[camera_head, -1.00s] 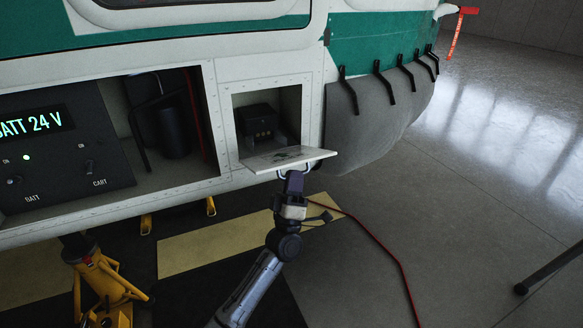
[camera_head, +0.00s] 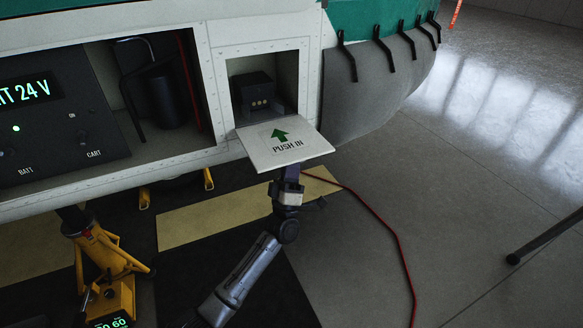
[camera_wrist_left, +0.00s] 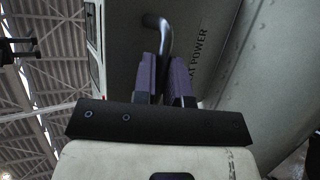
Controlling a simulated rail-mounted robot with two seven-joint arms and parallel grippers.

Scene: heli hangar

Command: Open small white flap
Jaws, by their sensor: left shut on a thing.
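The small white flap (camera_head: 262,153) hangs open from the lower edge of a square opening in the helicopter's side. Its inner face, with a green arrow and "PUSH IN", faces up and tilts down toward me. A dark socket block (camera_head: 256,94) sits inside the opening. My left gripper (camera_head: 291,171) is under the flap, partly hidden by it. In the left wrist view, its purple fingers (camera_wrist_left: 168,80) are shut on the flap's curved grey handle (camera_wrist_left: 163,32), beside the lettering "XT POWER" on the outer face. My right gripper is not in view.
A battery panel (camera_head: 55,130) and a dark cylinder (camera_head: 160,98) sit in the larger bay at left. A yellow jack (camera_head: 105,265) stands below. A red cable (camera_head: 391,228) runs along the floor. The floor at right is mostly clear, with a dark leg (camera_head: 545,236) at the edge.

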